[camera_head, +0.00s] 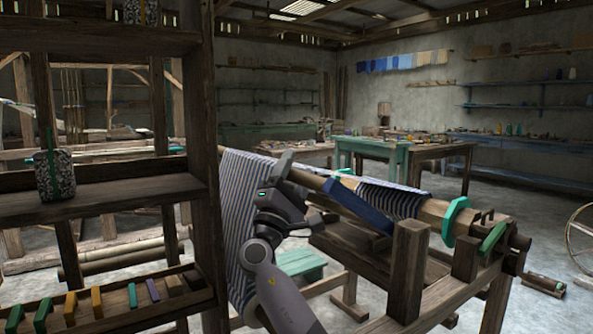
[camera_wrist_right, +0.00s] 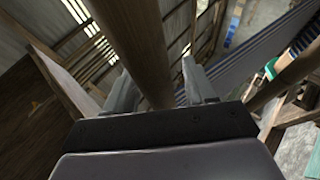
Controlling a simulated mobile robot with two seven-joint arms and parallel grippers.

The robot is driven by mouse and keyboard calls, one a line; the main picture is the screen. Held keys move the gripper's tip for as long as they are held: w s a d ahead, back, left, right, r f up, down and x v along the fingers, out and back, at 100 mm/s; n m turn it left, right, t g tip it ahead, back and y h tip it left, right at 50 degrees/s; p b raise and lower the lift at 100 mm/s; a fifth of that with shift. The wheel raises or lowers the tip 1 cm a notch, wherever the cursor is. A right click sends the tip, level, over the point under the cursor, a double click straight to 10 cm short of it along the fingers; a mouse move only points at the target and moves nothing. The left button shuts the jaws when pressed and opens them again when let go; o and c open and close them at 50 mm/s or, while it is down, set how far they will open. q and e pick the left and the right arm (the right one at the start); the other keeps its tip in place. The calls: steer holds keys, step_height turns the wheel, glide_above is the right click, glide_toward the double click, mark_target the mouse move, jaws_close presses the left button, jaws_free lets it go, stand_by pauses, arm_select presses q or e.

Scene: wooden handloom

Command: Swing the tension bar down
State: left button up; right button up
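My right gripper (camera_head: 300,193) is at the near side of the loom, in front of the striped cloth. In the right wrist view its two grey fingers (camera_wrist_right: 160,92) stand apart on either side of a round wooden bar (camera_wrist_right: 138,42), which looks like the tension bar. A gap shows between the bar and the right finger, so the fingers do not look closed on it. In the head view a wooden bar (camera_head: 318,182) runs beside the gripper, partly hidden behind it. My left gripper is not in view.
Striped cloth (camera_head: 236,190) hangs beside my right arm. A wooden post (camera_head: 408,270) stands to the right. A shelf (camera_head: 120,192) stands close at left.

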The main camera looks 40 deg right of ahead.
steer(key=shift+r, duration=0.1)
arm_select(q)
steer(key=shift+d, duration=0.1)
arm_select(e)
steer(key=v, duration=0.7)
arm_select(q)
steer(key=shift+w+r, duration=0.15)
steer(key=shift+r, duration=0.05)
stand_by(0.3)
